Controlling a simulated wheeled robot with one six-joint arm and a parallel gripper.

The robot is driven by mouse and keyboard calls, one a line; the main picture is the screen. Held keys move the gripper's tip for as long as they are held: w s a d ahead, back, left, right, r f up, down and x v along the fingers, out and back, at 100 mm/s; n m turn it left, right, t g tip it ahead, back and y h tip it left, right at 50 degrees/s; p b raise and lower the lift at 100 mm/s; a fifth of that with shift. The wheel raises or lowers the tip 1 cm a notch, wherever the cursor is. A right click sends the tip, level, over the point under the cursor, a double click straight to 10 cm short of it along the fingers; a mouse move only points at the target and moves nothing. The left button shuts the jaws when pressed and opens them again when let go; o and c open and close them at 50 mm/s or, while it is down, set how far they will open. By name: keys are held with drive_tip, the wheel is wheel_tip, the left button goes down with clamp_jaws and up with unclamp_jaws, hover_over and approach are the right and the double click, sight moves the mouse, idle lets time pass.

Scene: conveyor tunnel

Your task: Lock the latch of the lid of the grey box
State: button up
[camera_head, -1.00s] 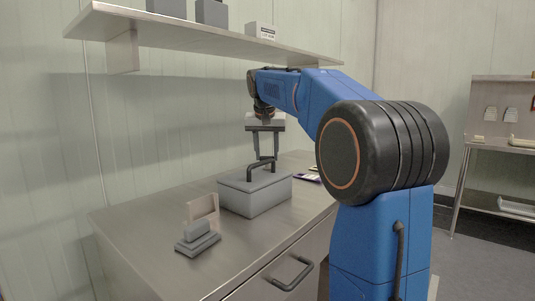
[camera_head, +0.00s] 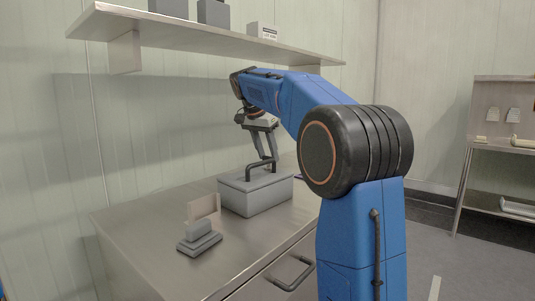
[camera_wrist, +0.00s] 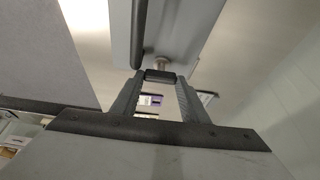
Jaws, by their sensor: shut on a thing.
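The grey box (camera_head: 250,198) stands on the steel counter with its lid on and shut. A black bar handle (camera_head: 250,170) rises from the lid; it also shows in the wrist view (camera_wrist: 138,35) beside the grey lid face (camera_wrist: 180,25). My gripper (camera_head: 268,160) points down at a tilt over the far right part of the lid. In the wrist view, my gripper (camera_wrist: 160,82) is shut on a small black latch piece (camera_wrist: 160,75), next to a round metal pin (camera_wrist: 161,63) at the lid. The head view does not show the latch clearly.
A small grey stand with a beige plate (camera_head: 201,235) sits on the counter (camera_head: 140,225) left of the box. A wall shelf (camera_head: 200,38) with several boxes hangs above. A steel rack (camera_head: 500,145) stands at the far right.

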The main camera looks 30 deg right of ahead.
idle(0.4)
drive_tip(key=o, duration=1.1)
drive_tip(key=shift+c, duration=0.2)
drive_tip(key=shift+r, duration=0.1)
drive_tip(key=v, duration=0.7)
drive_tip(key=shift+r, duration=0.15)
